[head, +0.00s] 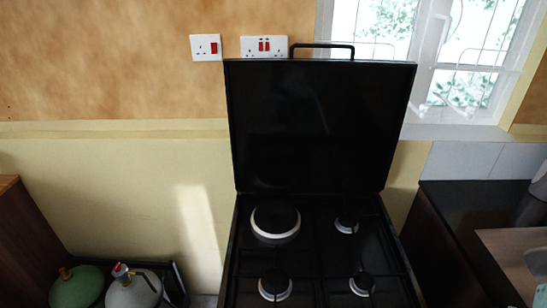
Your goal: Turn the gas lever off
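A grey-white gas cylinder (135,293) stands on the floor at the lower left of the head view, cut off by the bottom edge. On its top sits a small regulator with a red part (121,271), which looks like the gas lever. The lever's exact position is too small to tell. A dark hose or bar runs down at its right. A green cylinder (77,288) with an orange-brown top stands beside it on the left. My gripper is not in view.
A black gas stove (318,277) with several burners and a raised lid (318,125) stands in the middle, right of the cylinders. A brown cabinet (28,250) stands at the left. A dark counter (470,207) is at the right, below a window (465,60).

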